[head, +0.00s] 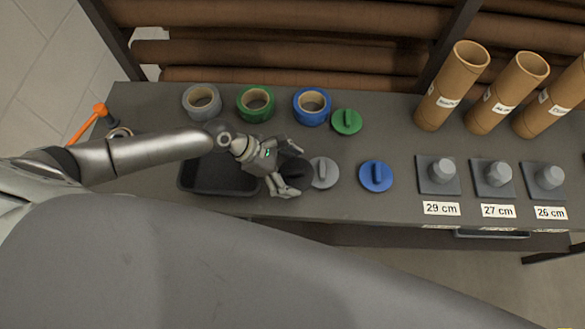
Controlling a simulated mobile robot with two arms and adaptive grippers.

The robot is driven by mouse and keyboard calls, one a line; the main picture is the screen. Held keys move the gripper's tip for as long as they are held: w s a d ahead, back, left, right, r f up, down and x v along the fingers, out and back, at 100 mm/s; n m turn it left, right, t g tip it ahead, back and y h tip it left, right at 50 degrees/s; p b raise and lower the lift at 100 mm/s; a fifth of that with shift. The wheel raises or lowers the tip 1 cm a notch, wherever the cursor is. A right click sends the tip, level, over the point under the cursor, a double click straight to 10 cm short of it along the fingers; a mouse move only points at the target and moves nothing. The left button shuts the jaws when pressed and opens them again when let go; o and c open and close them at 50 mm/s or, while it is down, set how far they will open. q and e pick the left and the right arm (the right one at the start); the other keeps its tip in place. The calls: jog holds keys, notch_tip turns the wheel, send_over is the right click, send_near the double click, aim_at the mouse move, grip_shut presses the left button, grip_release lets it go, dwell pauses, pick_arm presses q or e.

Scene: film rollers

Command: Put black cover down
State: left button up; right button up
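A black cover (294,166) shows at the table, partly hidden by my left gripper. My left gripper (291,172) reaches in from the left with its fingers spread apart on either side of the black cover. I cannot tell whether the cover rests fully on the table. A grey cover (325,173) lies just right of it, close beside it. A blue cover (376,176) lies further right, and a green cover (347,121) lies behind. My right gripper is not in view.
A black tray (222,190) sits under my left arm. Grey, green and blue tape rolls (256,103) stand along the back. Cardboard tubes (453,84) and grey holders with size labels (438,174) fill the right. An orange-handled tool (85,126) lies far left.

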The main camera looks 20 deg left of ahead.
pick_arm(q)
jog(key=shift+w+r, duration=0.1)
jog(key=shift+w, duration=0.1)
jog(key=shift+r, duration=0.1)
jog(key=shift+b+v, duration=0.7)
jog(key=shift+v, duration=5.25)
